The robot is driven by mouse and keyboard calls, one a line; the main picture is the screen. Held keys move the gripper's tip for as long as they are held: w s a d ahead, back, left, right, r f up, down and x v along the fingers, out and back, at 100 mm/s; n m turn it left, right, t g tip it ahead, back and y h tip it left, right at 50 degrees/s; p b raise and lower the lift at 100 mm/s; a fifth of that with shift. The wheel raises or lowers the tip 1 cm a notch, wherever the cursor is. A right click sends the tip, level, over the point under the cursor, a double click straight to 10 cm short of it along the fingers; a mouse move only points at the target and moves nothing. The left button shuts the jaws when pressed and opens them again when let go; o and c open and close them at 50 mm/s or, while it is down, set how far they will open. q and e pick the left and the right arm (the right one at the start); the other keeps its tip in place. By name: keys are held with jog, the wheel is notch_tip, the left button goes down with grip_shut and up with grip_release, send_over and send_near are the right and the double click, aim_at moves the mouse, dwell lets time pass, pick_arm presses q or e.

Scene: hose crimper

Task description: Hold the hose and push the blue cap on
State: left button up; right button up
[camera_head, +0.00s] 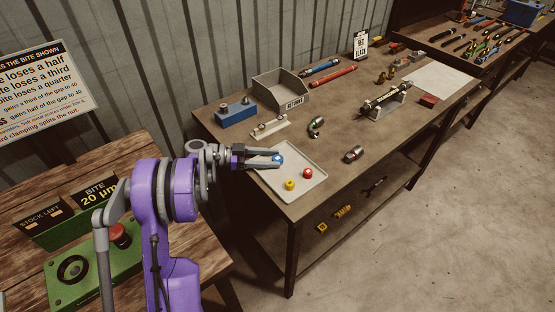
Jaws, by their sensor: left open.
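The blue cap (277,158) lies at the far left end of a pale tray (311,184) on the workbench. My left gripper (280,160) is open, with its fingers reaching over the tray on either side of the blue cap. I cannot tell whether they touch it. A dark, hose-like piece with a pale label and metal ends (384,97) rests on a grey stand towards the back right of the bench. It looks like the hose. My right gripper is out of view.
A yellow cap (290,185) and a red cap (307,173) lie in the same tray. Metal fittings (354,154) lie nearby. A blue block (236,112) and a grey returns bin (281,91) stand behind. The bench's front right area is clear.

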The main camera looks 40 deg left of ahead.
pick_arm(q)
grip_shut()
jog(key=shift+r+p, duration=2.15)
jog(key=shift+r, duration=1.4)
